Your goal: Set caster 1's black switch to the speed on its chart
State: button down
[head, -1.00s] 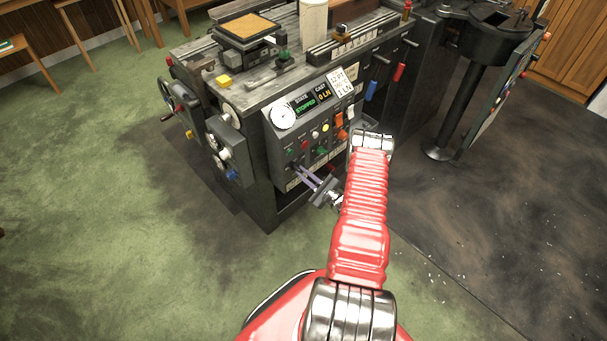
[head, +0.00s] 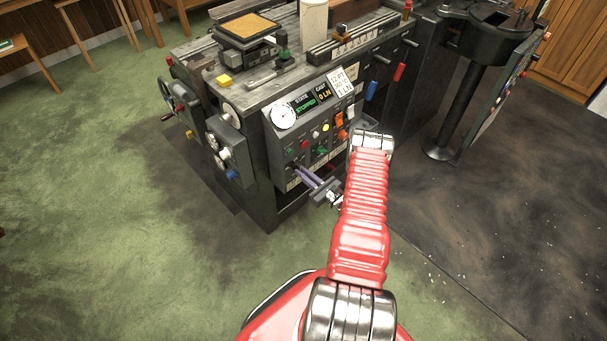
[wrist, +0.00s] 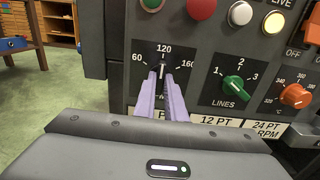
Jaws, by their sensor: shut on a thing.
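Caster 1's black switch (wrist: 163,68) is a small knob on the dark front panel, with marks 60, 120 and 160 around it. My gripper (wrist: 163,77) has its lilac fingers closed on the knob, one on each side. Its upper part shows between the fingertips and seems to point up near 120; the fingers hide the rest. In the head view my gripper (head: 298,170) reaches the lower left of the panel.
A green LINES knob (wrist: 234,88) marked 1, 2, 3 sits just right of the black switch, and an orange knob (wrist: 295,95) lies beyond it. Buttons line the row above. The caster's display (head: 305,105) reads STOPPED. Open floor lies to the left.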

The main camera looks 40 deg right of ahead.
jog(key=shift+s+f, duration=0.1)
jog(key=shift+f, duration=0.1)
jog(key=c, duration=1.8)
grip_release()
jog(key=shift+r, duration=0.1)
jog(key=s, duration=1.3)
jog(key=shift+s+d, duration=0.25)
jog(key=shift+s, duration=0.1)
